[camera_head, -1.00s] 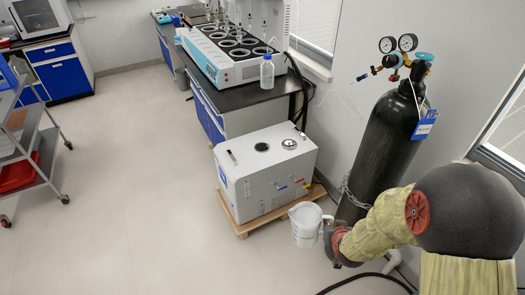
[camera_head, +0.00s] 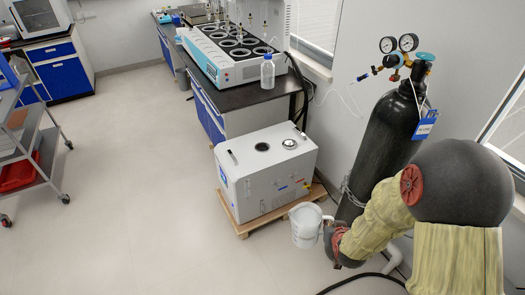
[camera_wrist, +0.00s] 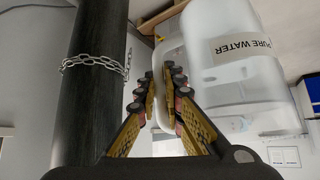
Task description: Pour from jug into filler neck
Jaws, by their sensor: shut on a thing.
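A white translucent jug (camera_head: 306,226) hangs upright in front of the white box-shaped unit's right front corner. In the wrist view the jug (camera_wrist: 232,75) carries a "PURE WATER" label, and my gripper (camera_wrist: 166,85) is shut on its handle. In the head view my gripper (camera_head: 331,241) is partly hidden by my own arm. The jug is lower than that top and apart from the opening.
The unit stands on a wooden pallet (camera_head: 241,230). A black gas cylinder (camera_head: 388,140), chained to the wall, stands close right of my gripper. A dark hose (camera_head: 350,279) lies on the floor. A bench with a distiller (camera_head: 228,50) and bottle (camera_head: 267,72) is behind.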

